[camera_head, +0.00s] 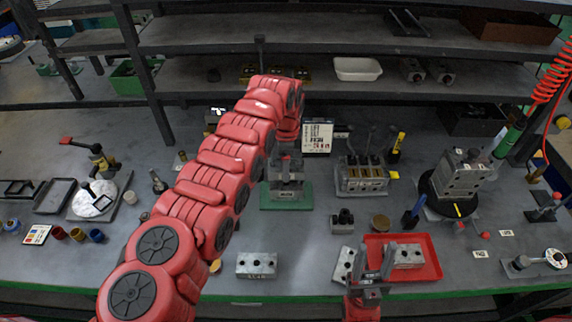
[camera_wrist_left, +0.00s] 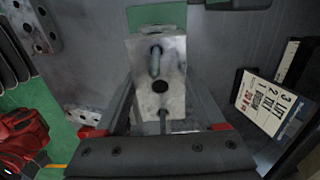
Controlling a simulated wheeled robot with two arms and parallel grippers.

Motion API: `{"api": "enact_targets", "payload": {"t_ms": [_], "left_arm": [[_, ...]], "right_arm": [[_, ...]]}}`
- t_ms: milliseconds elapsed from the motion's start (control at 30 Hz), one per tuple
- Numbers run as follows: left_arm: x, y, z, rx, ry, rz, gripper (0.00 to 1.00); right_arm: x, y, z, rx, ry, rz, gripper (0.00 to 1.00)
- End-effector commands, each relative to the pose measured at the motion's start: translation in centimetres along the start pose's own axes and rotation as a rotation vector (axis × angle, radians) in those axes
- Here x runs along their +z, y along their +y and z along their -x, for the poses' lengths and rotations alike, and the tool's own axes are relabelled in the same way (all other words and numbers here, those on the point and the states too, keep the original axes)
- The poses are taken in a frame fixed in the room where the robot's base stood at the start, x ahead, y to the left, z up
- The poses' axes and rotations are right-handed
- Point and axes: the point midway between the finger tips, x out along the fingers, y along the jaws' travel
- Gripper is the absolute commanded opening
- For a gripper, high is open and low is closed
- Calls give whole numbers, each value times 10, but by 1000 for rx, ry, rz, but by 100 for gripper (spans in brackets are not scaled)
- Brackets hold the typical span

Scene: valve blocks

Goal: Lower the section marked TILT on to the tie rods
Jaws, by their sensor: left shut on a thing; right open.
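My left gripper (camera_head: 286,160) is shut on a grey metal valve section (camera_wrist_left: 158,100), gripped by its sides, above the green base plate (camera_head: 302,200). The plate also shows beyond the section in the left wrist view (camera_wrist_left: 157,14). Two tie rods, a far one (camera_wrist_left: 155,62) and a near one (camera_wrist_left: 163,122), appear to stand up at the section's holes. A dark bore lies between them. In the head view, grey metal (camera_head: 287,186) sits over the plate; I cannot read its marking or see any gap below the section. My right gripper (camera_head: 375,262) is open near the red tray.
The red tray (camera_head: 428,272) holds a grey block (camera_head: 407,256). Another block (camera_head: 257,265) lies at the front edge. A printed card (camera_head: 317,137) stands just right of the green plate. A valve assembly (camera_head: 362,177) stands further right.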

Motion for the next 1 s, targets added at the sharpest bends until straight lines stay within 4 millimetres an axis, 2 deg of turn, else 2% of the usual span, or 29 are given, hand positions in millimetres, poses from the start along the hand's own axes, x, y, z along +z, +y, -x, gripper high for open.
{"api": "enact_targets", "payload": {"t_ms": [1000], "left_arm": [[0, 0, -25, -1, 0, 0, 0]], "right_arm": [[3, -1, 19, 0, 0, 0, 50]]}}
